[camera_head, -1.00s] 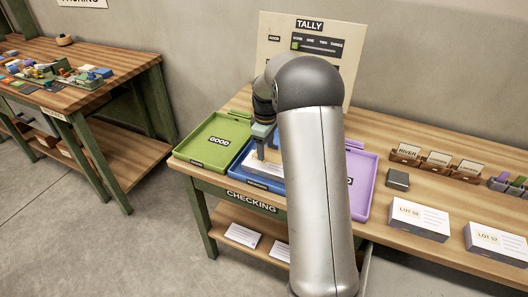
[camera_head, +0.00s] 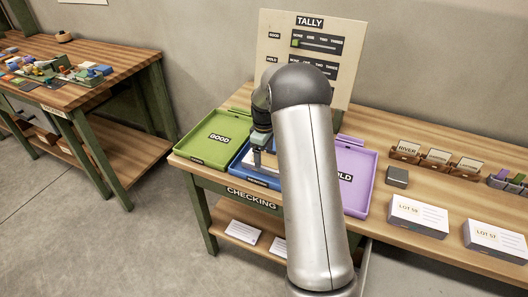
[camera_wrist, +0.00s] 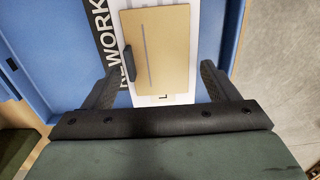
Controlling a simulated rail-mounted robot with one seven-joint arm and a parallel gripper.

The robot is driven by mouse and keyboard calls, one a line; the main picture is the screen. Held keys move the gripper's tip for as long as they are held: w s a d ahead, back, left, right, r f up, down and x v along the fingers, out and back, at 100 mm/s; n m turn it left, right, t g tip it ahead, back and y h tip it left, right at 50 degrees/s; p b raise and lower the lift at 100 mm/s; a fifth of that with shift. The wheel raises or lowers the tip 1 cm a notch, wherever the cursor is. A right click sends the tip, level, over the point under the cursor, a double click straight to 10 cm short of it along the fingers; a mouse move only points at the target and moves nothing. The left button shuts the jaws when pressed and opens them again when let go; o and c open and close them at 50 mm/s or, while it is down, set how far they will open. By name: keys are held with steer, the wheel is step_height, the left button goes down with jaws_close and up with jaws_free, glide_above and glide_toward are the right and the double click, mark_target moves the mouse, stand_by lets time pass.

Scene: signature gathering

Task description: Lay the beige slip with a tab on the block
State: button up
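The beige slip (camera_wrist: 165,40) lies flat in the wrist view, with a thin grey line along it and a dark tab (camera_wrist: 128,60) at its left edge. Under it shows a white block (camera_wrist: 150,99) with part of a printed letter; most of its top is covered. My gripper (camera_wrist: 159,68) is open, with one finger on each side of the slip and clear gaps to both. In the head view my gripper (camera_head: 262,152) is low over the blue tray (camera_head: 240,168), and my arm hides much of the block there.
The blue tray carries a REWORK label (camera_wrist: 104,30). A green GOOD tray (camera_head: 205,145) is to its left and a purple HOLD tray (camera_head: 358,165) to its right. A tally board (camera_head: 270,50) stands behind. LOT blocks (camera_head: 417,217) and card holders (camera_head: 405,157) sit at right.

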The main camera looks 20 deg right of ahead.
mark_target(264, 158)
steer(key=shift+r, duration=0.1)
step_height(264, 158, up, 12)
steer(key=s+a+r+m, duration=0.3)
steer(key=s+a+r, duration=0.1)
steer(key=s+a, duration=0.75)
steer(key=s+a+f+m, duration=0.2)
steer(key=s, duration=0.9)
steer(key=s+a+f+m, duration=0.2)
steer(key=s+f+m, duration=0.1)
steer(key=s, duration=0.9)
steer(key=shift+a+b, duration=0.3)
steer(key=shift+r, duration=0.1)
